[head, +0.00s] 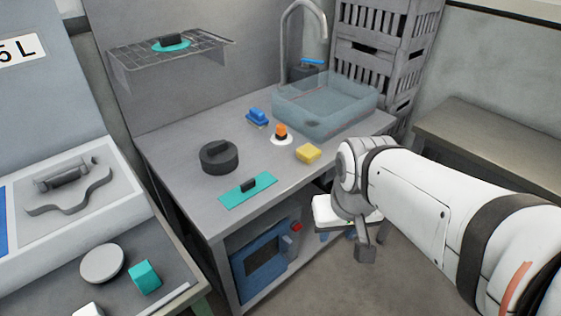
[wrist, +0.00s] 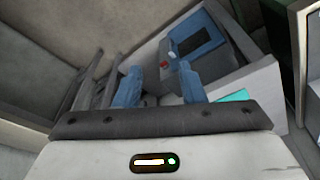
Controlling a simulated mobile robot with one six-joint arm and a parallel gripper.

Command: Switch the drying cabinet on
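The blue drying cabinet (head: 265,262) stands under the grey bench, with a dark window in its front. A red button (head: 296,227) sits at its upper right corner. The cabinet window is dark.
The bench top (head: 190,145) above the cabinet carries a black round weight (head: 219,158), a teal float (head: 248,192), a yellow sponge (head: 308,153), an orange-topped item (head: 281,133) and a blue brush (head: 257,118). A clear basin (head: 330,105) stands behind. The floor before the cabinet is free.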

